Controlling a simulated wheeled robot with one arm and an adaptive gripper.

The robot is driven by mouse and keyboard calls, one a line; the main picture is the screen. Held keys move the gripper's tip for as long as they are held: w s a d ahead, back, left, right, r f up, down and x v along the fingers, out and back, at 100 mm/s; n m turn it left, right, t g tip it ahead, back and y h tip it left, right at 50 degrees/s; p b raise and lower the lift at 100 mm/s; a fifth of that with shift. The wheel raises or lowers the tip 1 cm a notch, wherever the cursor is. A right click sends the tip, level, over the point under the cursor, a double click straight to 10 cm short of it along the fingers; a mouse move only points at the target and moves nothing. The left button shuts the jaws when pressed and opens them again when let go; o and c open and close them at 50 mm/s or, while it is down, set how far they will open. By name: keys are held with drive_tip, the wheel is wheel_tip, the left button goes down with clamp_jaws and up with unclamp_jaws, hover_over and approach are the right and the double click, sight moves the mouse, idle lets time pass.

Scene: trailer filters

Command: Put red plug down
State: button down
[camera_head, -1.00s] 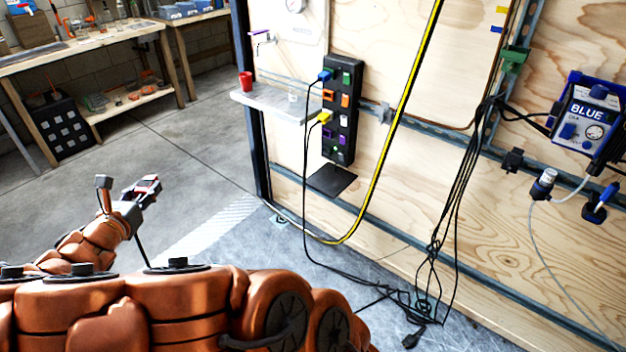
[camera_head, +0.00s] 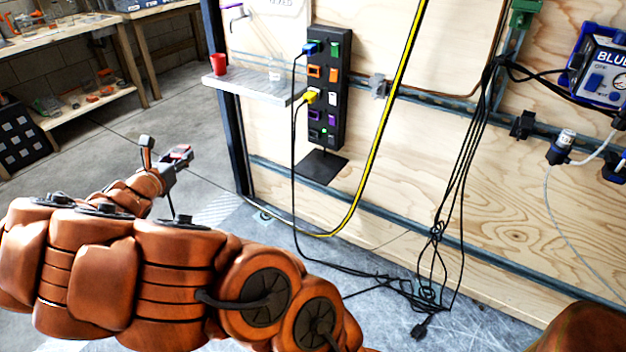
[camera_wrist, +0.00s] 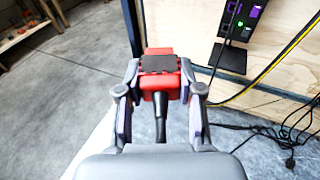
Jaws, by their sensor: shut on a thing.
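The red plug (camera_wrist: 160,82) sits between the two fingers of my gripper (camera_wrist: 160,90) in the wrist view. It is red with a dark top face, and its black cable (camera_wrist: 161,128) runs back toward the palm. In the head view my gripper (camera_head: 180,158) is at the left, above the concrete floor and left of the wall shelf and power strip. A little red of the plug shows at its tip there. The plug is held in the air, apart from any surface. Its front end is hidden from the wrist camera.
A black power strip (camera_head: 326,95) with coloured sockets holds a blue plug (camera_head: 310,48) and a yellow plug (camera_head: 312,96). A metal shelf (camera_head: 258,88) carries a red cup (camera_head: 218,64). Black cables (camera_head: 425,285) lie on the floor. A workbench (camera_head: 60,38) stands at the back left.

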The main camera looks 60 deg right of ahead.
drive_tip(key=s+d+f+m+g+b, duration=0.2)
drive_tip(key=s+d+f+b, duration=0.5)
drive_tip(key=d, duration=0.5)
drive_tip(key=s+d+f+m+g+h+b, duration=0.1)
drive_tip(key=s+d+f+g+b, duration=0.1)
drive_tip(key=s+d+f+b, duration=0.65)
drive_tip(key=s+d+f+m+g+b, duration=0.3)
drive_tip(key=d+f, duration=0.5)
drive_tip(key=d, duration=0.7)
drive_tip(key=n+b, duration=0.1)
drive_tip(key=b, duration=0.2)
hover_over(314, 170)
drive_tip(key=s+a, duration=0.1)
drive_tip(key=shift+a+f, duration=0.15)
drive_tip(key=shift+f, duration=0.75)
drive_tip(key=shift+w+d, duration=0.45)
drive_tip(key=shift+d, duration=0.05)
drive_tip(key=shift+d+f+b, duration=0.1)
drive_tip(key=shift+f+b, duration=1.2)
drive_tip(key=shift+f, duration=0.4)
drive_tip(key=shift+f, duration=0.4)
drive_tip(key=shift+f, duration=0.25)
